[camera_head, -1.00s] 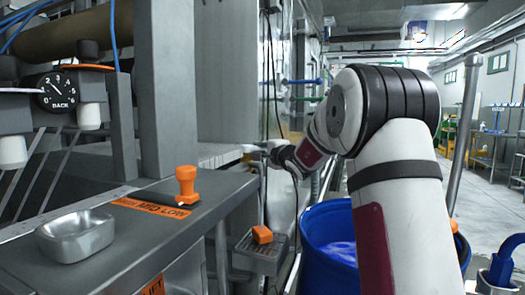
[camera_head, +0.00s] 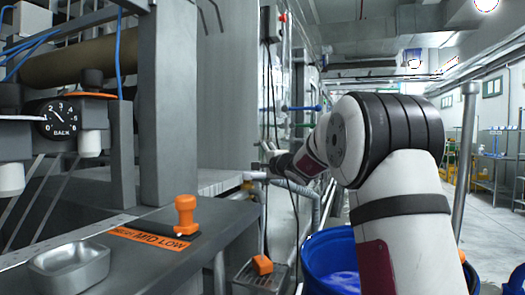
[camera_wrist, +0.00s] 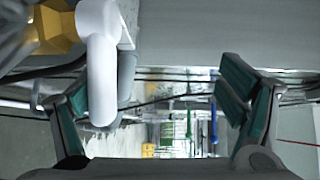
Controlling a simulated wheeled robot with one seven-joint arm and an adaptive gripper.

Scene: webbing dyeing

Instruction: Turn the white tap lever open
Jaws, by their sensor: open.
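The white tap lever (camera_wrist: 101,75) shows large at the upper left of the wrist view as a thick, rounded white bar, with a brass-coloured body (camera_wrist: 52,30) beside it. My gripper (camera_wrist: 155,88) is open. The lever lies between the two fingers, close to the left one; I cannot tell whether they touch. The right finger is well apart from it. In the head view my gripper (camera_head: 264,172) is small and beside the white lever (camera_head: 255,176), at the far end of the machine's counter. The fingers are hard to make out there.
A grey counter (camera_head: 205,230) carries an orange-knobbed handle (camera_head: 186,214) and a metal tray (camera_head: 70,266). A dial (camera_head: 59,119) is at left. A blue barrel (camera_head: 325,255) stands below my arm. Open floor (camera_head: 495,225) lies at right.

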